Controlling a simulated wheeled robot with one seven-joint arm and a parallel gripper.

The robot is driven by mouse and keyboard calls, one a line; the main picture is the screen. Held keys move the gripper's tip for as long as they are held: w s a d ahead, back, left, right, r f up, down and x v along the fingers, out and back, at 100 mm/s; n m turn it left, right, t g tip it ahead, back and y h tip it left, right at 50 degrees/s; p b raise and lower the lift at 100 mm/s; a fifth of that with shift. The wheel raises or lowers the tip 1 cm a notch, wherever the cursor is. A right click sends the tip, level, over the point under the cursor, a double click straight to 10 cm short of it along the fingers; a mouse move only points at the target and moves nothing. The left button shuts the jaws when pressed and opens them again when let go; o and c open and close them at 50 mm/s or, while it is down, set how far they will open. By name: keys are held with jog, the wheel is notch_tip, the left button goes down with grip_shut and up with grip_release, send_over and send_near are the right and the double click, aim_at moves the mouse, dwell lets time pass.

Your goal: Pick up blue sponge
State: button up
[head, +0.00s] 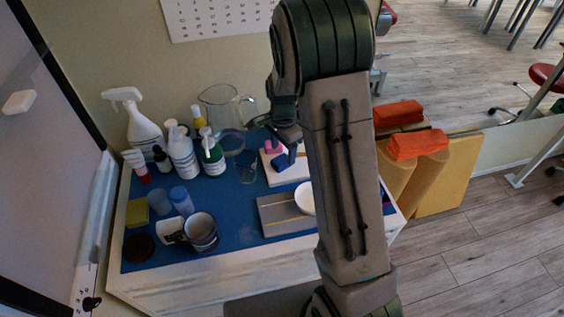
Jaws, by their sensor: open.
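A small dark blue block (280,162), which looks like the blue sponge, lies on a white board or tray (274,179) towards the back right of the blue-topped table. My gripper (290,138) is just above and behind it in the picture, pointing down. The jaws are open, and nothing shows between them. The fingertips are small and dark, so whether they touch the block I cannot tell. My arm hides the right part of the tray.
A pink item (272,146) lies beside the block. A glass jug (222,112), a clear glass (246,167) and several bottles (183,155) stand to the left. A grey board (279,215) and white bowl (305,198) are in front. A mug (201,232) stands front left.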

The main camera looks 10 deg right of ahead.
aim_at(281, 160)
jog(key=shift+w+a+f+p, duration=0.1)
jog(key=shift+f+p, duration=0.05)
jog(key=shift+f, duration=1.05)
jog(key=shift+w+a+f+p, duration=0.1)
jog(key=shift+f+p, duration=0.05)
jog(key=shift+f, duration=1)
jog(key=c, duration=1.1)
jog(key=shift+r, duration=0.1)
jog(key=shift+r, duration=0.65)
notch_tip(281, 160, up, 3)
jog(key=shift+f+b, duration=0.1)
jog(key=shift+b, duration=0.25)
jog(key=shift+s+d+r+b, duration=0.2)
jog(key=shift+s+d+r, duration=0.9)
jog(key=shift+d, duration=0.6)
jog(key=shift+s+d+r+b, duration=0.25)
jog(key=shift+s+d+r, duration=0.8)
jog(key=shift+d, duration=0.6)
jog(key=shift+s+d+r+b, duration=0.2)
jog(key=shift+s+d+r, duration=0.65)
jog(key=shift+d+r, duration=0.65)
jog(key=shift+d+f, duration=0.2)
jog(key=shift+f, duration=0.1)
